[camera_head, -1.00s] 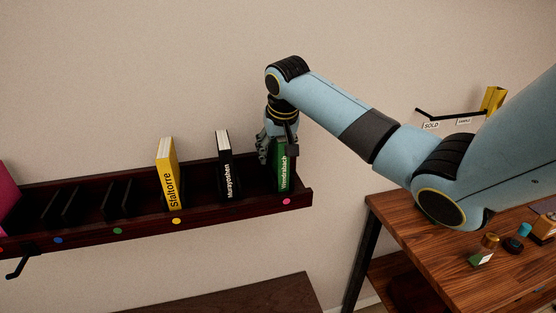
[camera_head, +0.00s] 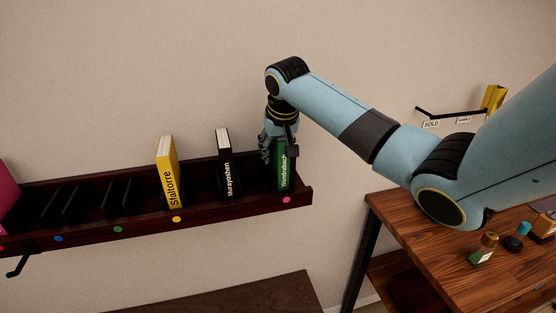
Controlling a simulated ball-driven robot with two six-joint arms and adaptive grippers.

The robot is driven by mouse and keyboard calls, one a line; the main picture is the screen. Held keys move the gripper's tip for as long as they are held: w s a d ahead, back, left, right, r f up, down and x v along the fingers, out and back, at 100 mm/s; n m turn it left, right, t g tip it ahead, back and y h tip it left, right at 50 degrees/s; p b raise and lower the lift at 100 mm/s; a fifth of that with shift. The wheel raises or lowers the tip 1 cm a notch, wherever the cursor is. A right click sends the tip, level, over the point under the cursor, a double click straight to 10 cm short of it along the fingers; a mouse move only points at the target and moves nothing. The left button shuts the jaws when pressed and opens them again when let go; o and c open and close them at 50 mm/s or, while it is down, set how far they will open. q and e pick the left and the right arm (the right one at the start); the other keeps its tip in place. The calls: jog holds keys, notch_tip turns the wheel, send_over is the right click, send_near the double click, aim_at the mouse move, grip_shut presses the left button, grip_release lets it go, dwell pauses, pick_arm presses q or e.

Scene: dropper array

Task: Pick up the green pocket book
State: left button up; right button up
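The green pocket book (camera_head: 283,173) stands upright at the right end of the dark wooden rack (camera_head: 240,206), above a pink dot, with its lettered spine facing me. My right gripper (camera_head: 279,152) points down over the book's top, with dark fingers at its left and right sides. The fingers reach the upper part of the book, but I cannot tell whether they press on it. The gripper hides the book's top. My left gripper is not in view.
A black book (camera_head: 224,167) and a yellow book (camera_head: 169,173) stand in the rack to the left, apart from the green one. Several slots further left are empty, beside a magenta item (camera_head: 8,195). A wooden table (camera_head: 440,245) with small bottles is at the right.

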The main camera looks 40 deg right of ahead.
grip_shut()
jog(key=shift+r, duration=0.1)
notch_tip(320, 180, up, 10)
jog(key=shift+r+b, duration=0.2)
jog(key=shift+b, duration=0.9)
